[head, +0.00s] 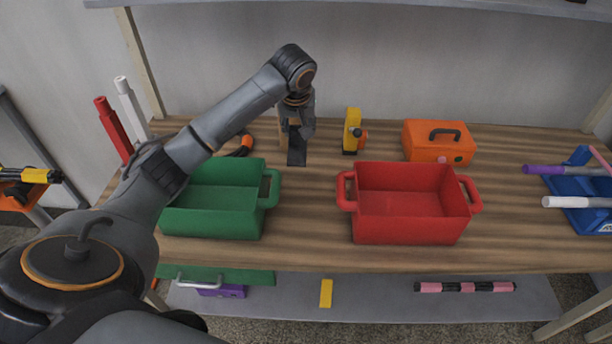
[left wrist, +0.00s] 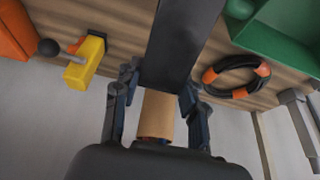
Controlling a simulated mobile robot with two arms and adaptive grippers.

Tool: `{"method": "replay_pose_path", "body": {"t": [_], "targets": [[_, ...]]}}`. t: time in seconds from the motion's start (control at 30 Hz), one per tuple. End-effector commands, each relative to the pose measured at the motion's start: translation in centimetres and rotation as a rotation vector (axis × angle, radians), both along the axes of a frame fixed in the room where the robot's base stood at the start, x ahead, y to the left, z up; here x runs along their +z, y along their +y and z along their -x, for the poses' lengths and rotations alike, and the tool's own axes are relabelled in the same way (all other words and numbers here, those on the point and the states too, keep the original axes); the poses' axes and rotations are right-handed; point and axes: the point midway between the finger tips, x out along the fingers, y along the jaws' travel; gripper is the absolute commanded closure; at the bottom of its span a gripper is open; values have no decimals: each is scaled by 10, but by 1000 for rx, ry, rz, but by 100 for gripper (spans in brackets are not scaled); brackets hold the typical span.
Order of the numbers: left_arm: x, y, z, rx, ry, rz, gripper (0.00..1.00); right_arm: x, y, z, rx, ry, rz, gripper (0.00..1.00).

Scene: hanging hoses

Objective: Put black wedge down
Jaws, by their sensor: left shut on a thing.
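My left gripper (head: 298,130) is shut on the black wedge (head: 297,151) above the back of the wooden bench top, between the green bin and the yellow tool. In the left wrist view the black wedge (left wrist: 182,45) reaches away from the fingers (left wrist: 158,90) as a long dark flat piece. A tan piece (left wrist: 156,114) shows between the fingers; I cannot tell whether it is part of the wedge. I cannot tell whether the wedge touches the bench. My right gripper is not in view.
A green bin (head: 213,212) and a red bin (head: 408,215) stand at the front. A yellow tool (head: 351,130) and an orange box (head: 438,142) are at the back. A black-and-orange hose ring (left wrist: 235,76) lies near the green bin. Bench between the bins is clear.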

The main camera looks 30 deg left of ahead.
Motion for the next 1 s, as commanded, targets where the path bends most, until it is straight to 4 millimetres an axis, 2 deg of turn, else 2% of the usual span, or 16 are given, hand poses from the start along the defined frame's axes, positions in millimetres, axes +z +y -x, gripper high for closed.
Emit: {"method": "replay_pose_path", "body": {"t": [0.23, 0.4, 0.67, 0.83, 1.0], "targets": [[-66, 0, 3, -1, 8, -2, 93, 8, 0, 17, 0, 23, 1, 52], [-105, -1, 2, -1, 5, 0, 93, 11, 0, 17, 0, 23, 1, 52], [-133, 0, 2, -1, 3, -1, 93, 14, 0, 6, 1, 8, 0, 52], [-157, -1, 2, -2, 4, -1, 93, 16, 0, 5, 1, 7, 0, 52], [-166, -1, 1, -2, 0, 0, 93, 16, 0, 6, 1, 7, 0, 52]]}}
